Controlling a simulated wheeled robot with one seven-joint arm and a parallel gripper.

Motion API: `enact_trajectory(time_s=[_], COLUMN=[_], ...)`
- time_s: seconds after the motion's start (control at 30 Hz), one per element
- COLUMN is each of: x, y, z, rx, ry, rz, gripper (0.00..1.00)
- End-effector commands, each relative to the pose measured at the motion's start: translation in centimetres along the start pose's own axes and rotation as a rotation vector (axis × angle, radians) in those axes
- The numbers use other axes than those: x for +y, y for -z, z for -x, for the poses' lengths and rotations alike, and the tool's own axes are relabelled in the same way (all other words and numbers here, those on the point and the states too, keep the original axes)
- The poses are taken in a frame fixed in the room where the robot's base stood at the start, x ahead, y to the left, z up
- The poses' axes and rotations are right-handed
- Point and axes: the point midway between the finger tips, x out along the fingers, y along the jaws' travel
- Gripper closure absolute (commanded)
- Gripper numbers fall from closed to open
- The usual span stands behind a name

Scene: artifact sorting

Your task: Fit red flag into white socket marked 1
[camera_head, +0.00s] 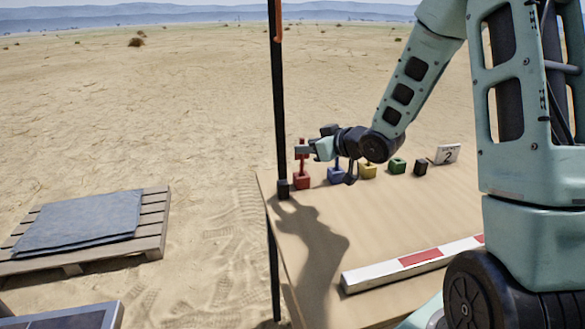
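A red flag (302,165) stands upright in or on a red block (301,182) at the far left corner of the table. My gripper (303,150) is at the upper part of the red flag, with its dark fingertips over the pole. The fingers are too small to tell if they are closed on it. I see no white socket marked 1. A white card marked 2 (447,154) stands at the back right of the table.
Blue (336,175), yellow (368,171), green (397,166) and black (420,167) blocks stand in a row on the table (380,215). A dark pole (279,100) rises at the left corner. A red-and-white bar (375,276) lies in front. The middle is clear.

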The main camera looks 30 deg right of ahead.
Motion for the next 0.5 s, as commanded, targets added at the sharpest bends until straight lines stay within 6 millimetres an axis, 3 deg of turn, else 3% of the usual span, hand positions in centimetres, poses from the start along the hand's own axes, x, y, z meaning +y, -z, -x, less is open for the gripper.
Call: enact_trajectory(time_s=[0.2,0.5], x=[2.0,3.3], y=[0.2,1.7], z=[0.4,1.4], rx=[0.109,0.292], ry=[0.018,0.084], rz=[-0.013,-0.031], gripper=[0.63,0.63])
